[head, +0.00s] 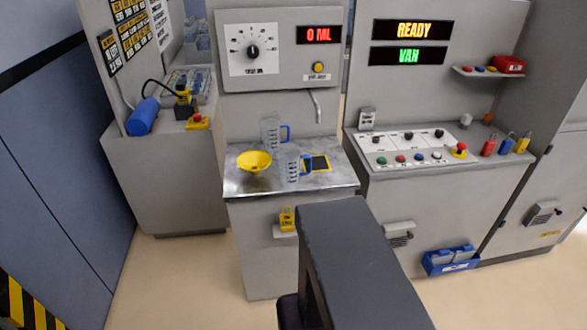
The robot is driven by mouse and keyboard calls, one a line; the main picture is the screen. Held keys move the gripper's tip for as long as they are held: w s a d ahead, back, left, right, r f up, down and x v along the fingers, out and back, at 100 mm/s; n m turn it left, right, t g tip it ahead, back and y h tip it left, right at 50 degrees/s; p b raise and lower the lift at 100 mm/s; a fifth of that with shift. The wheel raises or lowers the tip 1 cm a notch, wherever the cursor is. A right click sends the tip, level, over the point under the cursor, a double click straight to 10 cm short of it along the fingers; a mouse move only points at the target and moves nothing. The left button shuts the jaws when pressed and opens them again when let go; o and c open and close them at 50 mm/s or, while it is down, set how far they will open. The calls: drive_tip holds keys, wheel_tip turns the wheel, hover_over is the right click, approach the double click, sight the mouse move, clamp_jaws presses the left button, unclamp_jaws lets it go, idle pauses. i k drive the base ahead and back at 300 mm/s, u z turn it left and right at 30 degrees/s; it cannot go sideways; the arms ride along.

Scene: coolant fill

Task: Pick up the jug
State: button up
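Two clear jugs with blue handles stand upright on the metal counter (240,184) of the middle station. One jug (269,132) is at the back, left of the metal spout (318,104). The other jug (291,166) is nearer the front, between a yellow funnel and a yellow-edged dark pad. Both handles point to the right. The frame does not show which jug is meant. My dark grey arm link fills the lower middle of the view, in front of the counter. My gripper does not show.
The yellow funnel (254,161) sits left of the front jug, and the pad (319,163) lies to its right. A yellow padlock (287,218) hangs below the counter. A button panel (412,146) stands to the right. The display (318,34) reads 0 ML.

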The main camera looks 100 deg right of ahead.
sight(289, 160)
drive_tip(key=u, duration=0.05)
drive_tip(key=k, duration=0.15)
drive_tip(key=z, duration=2.85)
drive_tip(key=k, duration=0.6)
drive_tip(key=u, duration=0.3)
drive_tip(key=i, duration=0.25)
drive_tip(key=z, duration=0.1)
